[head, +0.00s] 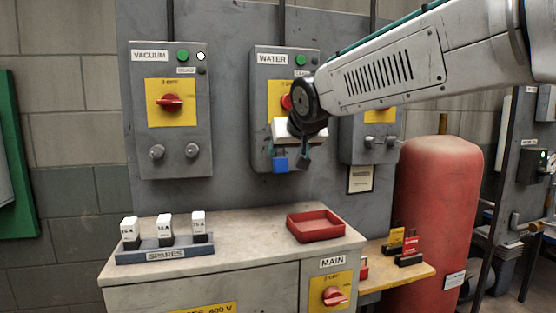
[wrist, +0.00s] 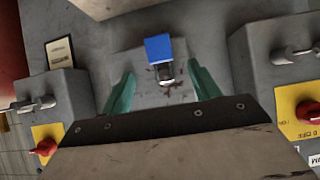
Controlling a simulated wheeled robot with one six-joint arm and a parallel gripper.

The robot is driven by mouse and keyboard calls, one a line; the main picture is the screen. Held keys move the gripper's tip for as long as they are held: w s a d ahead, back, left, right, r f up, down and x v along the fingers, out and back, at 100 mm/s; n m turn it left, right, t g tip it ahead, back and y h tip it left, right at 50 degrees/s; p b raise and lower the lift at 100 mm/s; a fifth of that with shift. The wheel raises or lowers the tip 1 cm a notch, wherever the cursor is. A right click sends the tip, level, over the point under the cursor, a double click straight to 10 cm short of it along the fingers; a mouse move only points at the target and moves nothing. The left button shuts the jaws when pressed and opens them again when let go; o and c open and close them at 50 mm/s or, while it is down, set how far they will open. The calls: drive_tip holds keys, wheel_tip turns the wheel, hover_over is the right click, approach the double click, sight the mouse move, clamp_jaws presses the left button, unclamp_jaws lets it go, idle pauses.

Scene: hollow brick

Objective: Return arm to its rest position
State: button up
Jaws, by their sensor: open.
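My gripper (head: 300,142) is in front of the lower part of the WATER box (head: 262,60), with my arm reaching in from the upper right. In the wrist view my gripper (wrist: 161,74) has its two green fingers spread wide, with nothing held between them. A blue padlock (head: 280,165) hangs at the bottom of the WATER box, just below my gripper. It also shows in the wrist view (wrist: 158,46), beyond and between the fingertips, with its metal shackle toward my gripper. No finger visibly touches it. My gripper hides part of the box's front.
The VACUUM box (head: 170,130) is left of my gripper, and another switch box (head: 360,148) is right. Below are a bench (head: 240,240) with a spares rack (head: 165,253) and an empty red tray (head: 314,224). A red cylinder (head: 435,220) stands at right.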

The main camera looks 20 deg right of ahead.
drive_tip(key=s+d+f+g, duration=0.1)
drive_tip(key=s+f+g, duration=0.2)
drive_tip(key=s+f, duration=0.4)
drive_tip(key=s+d+f+g, duration=0.1)
drive_tip(key=s+f+g, duration=0.2)
drive_tip(key=s+f, duration=0.4)
drive_tip(key=s+d+f+g, duration=0.1)
drive_tip(key=s+f+g, duration=0.3)
drive_tip(key=s, duration=1.7)
wheel_tip(320, 180, down, 3)
drive_tip(key=shift+s, duration=0.35)
